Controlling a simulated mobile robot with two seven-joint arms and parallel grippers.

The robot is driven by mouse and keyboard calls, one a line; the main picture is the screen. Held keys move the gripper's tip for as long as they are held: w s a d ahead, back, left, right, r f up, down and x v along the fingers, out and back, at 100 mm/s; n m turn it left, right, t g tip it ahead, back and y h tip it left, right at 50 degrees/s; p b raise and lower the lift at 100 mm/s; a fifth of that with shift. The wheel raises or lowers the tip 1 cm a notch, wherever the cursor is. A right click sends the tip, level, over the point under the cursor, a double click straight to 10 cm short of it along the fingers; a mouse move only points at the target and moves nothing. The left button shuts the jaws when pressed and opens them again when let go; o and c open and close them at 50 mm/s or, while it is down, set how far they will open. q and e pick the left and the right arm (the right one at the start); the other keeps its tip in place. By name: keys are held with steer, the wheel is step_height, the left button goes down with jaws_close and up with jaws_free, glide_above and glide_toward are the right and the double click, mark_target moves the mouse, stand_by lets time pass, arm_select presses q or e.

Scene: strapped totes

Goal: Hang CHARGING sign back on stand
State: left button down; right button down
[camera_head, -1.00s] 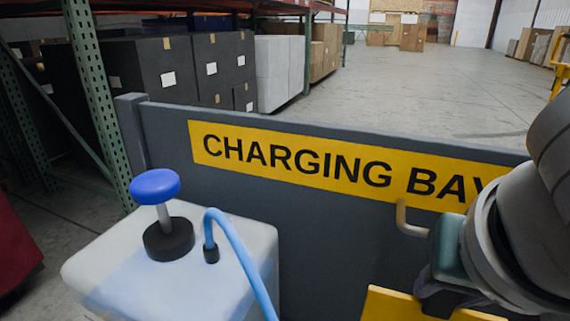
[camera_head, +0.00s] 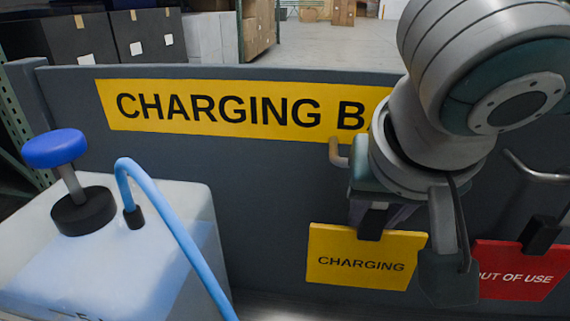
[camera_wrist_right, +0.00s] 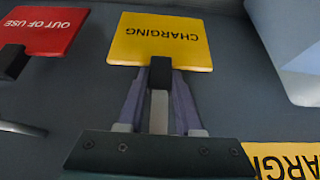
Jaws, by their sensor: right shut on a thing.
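The yellow CHARGING sign (camera_head: 365,262) hangs below my right gripper (camera_head: 374,212), which is shut on the black tab at its top edge. The right wrist view shows the sign (camera_wrist_right: 162,40) upside down, with the tab (camera_wrist_right: 160,72) between the fingers. The sign is in front of the dark grey stand panel (camera_head: 265,180), which bears a yellow CHARGING BAY label (camera_head: 225,107). A beige hook (camera_head: 337,153) sticks out of the panel just left of and above the gripper. My right arm hides the label's right end. My left gripper is not in view.
A red OUT OF USE sign (camera_head: 515,272) with a black tab is at the right, below a grey metal hook (camera_head: 535,168). A whitish container (camera_head: 150,265) with a blue knob and blue hose stands at the left. Dark boxes (camera_head: 148,36) stand behind the panel.

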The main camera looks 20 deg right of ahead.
steer(key=c, duration=0.5)
jaws_free()
